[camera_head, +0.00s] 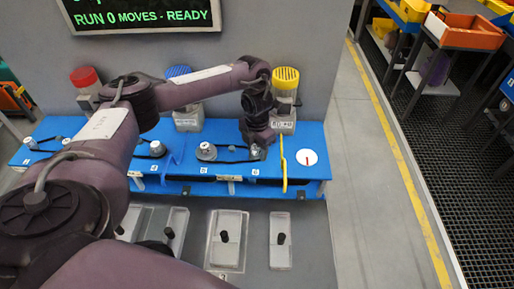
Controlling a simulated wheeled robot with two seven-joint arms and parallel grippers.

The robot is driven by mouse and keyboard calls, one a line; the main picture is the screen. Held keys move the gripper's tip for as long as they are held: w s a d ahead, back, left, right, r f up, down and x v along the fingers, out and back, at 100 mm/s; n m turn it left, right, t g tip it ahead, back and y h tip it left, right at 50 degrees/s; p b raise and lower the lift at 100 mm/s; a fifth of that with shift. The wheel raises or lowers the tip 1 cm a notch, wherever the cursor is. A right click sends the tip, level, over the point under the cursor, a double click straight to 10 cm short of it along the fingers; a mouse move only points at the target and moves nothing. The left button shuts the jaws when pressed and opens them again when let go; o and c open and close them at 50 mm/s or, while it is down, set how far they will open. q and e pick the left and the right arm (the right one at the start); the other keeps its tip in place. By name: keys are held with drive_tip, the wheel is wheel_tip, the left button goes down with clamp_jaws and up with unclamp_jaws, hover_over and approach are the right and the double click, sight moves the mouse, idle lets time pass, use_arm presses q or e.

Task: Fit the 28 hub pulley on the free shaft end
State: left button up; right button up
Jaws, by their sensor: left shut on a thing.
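My left gripper (259,143) points down over the right part of the blue conveyor bench (310,175). It is shut on a small part that its fingers mostly hide, so I cannot read its size or tell for sure that it is the 28 hub pulley. Just below the fingertips is a small light piece (256,152) near the label 6; I cannot tell whether they touch. To its left, a grey pulley (206,151) with a dark belt sits near label 5, and another pulley (157,148) near label 4. A free shaft end cannot be made out. My right gripper is not in view.
A yellow upright bar (283,165) stands close right of the gripper, beside a white dial (307,157). Capped jars, red (84,77), blue (178,72) and yellow (286,78), stand behind. Grey plates with black posts (229,256) lie in front.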

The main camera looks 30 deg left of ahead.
use_arm(q)
drive_tip(key=shift+f, duration=0.2)
drive_tip(key=o, duration=1.1)
drive_tip(key=shift+r, duration=0.1)
drive_tip(key=shift+r, duration=0.5)
wheel_tip(320, 180, up, 7)
drive_tip(key=shift+f+p, duration=0.1)
drive_tip(key=shift+p, duration=0.75)
